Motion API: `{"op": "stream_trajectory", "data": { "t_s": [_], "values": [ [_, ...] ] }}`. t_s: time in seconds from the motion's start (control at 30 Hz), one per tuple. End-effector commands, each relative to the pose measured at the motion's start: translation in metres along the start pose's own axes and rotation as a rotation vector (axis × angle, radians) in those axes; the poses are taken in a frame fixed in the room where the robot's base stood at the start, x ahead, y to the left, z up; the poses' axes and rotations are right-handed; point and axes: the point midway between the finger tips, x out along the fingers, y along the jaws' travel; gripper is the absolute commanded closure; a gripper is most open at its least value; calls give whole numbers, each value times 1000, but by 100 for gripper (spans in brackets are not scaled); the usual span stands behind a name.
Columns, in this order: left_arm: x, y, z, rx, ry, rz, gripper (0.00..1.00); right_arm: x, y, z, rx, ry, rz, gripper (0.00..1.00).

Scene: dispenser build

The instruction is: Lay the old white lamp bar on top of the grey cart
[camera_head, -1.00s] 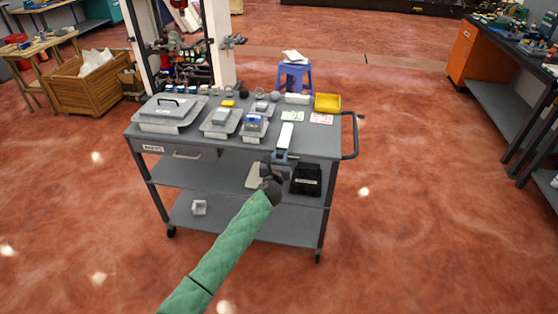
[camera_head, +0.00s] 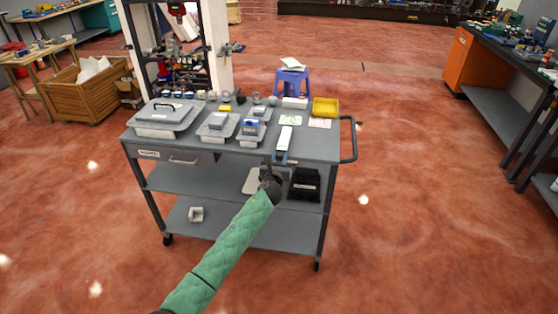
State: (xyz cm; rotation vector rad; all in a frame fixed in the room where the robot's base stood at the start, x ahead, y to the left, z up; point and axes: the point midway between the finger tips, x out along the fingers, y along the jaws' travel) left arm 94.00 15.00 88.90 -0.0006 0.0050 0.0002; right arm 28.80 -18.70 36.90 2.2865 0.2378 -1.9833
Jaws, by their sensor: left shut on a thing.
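The white lamp bar (camera_head: 285,137) is a short, narrow white strip. It is over the front right part of the grey cart's (camera_head: 226,164) top, pointing away from me. My left gripper (camera_head: 280,157) is at the cart's front edge, shut on the near end of the bar. Whether the bar touches the cart top or hangs just above it, I cannot tell. My green-sleeved left arm hides part of the cart's lower shelves. My right gripper is not in view.
Grey lidded trays (camera_head: 166,117) fill the cart top's left side. A yellow bin (camera_head: 325,107) and paper cards (camera_head: 320,123) lie near the bar. A black box (camera_head: 305,184) is on the middle shelf. A blue stool (camera_head: 291,82) stands behind. The floor at right is clear.

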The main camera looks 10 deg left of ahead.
Motion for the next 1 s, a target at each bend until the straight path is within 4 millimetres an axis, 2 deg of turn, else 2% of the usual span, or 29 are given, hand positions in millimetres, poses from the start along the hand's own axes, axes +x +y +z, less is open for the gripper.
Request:
{"op": "stream_trajectory", "data": {
  "t_s": [0.33,0.37,0.47,1.0],
  "values": [
    [1,0,0,0,-1,0,100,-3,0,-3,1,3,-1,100],
    [1,0,0,0,-1,0,67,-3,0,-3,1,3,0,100],
    [1,0,0,0,-1,0,48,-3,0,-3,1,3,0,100],
    [1,0,-1,1,0,0,48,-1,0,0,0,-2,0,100]
  ]
}}
